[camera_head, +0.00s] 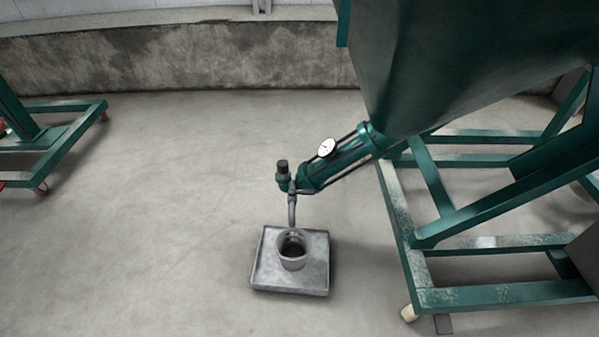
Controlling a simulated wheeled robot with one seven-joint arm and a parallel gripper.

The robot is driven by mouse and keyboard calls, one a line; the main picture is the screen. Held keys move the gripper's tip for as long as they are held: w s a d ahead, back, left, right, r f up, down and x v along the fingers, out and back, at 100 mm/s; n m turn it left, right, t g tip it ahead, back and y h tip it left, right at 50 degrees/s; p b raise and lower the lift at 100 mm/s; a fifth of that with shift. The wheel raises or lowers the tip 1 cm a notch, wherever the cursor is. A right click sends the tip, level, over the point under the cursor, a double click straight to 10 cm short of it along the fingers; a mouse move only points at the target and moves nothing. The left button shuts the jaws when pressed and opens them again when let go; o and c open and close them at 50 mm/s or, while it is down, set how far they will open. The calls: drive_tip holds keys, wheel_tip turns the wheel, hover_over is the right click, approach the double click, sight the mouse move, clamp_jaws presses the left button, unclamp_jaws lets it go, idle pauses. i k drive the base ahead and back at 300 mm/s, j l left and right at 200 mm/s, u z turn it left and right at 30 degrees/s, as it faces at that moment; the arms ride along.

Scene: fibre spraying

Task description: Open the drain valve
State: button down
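A green hopper (455,70) stands at the upper right. A green pipe assembly (345,163) slopes down to the left from its base and carries a round white gauge (327,148). At the pipe's lower end is a valve-like fitting with a dark cap (282,167); I cannot tell its handle or whether it is open. A grey outlet tube (292,210) hangs down from it. Below it, a grey cup (292,261) with a dark inside stands on a square metal tray (310,282) on the floor. My gripper is not in view.
The hopper's green frame (418,265) with wheels takes up the right side. Another green wheeled frame (60,150) stands at the left edge. A low stained wall (190,55) runs along the back. The concrete floor (160,220) left of the tray is clear.

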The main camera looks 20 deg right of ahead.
sight(292, 192)
drive_tip(key=i+j+z, duration=0.15)
drive_tip(key=i, duration=0.25)
drive_tip(key=i+j+z, duration=0.15)
drive_tip(key=i+j, duration=0.15)
drive_tip(key=i, duration=0.1)
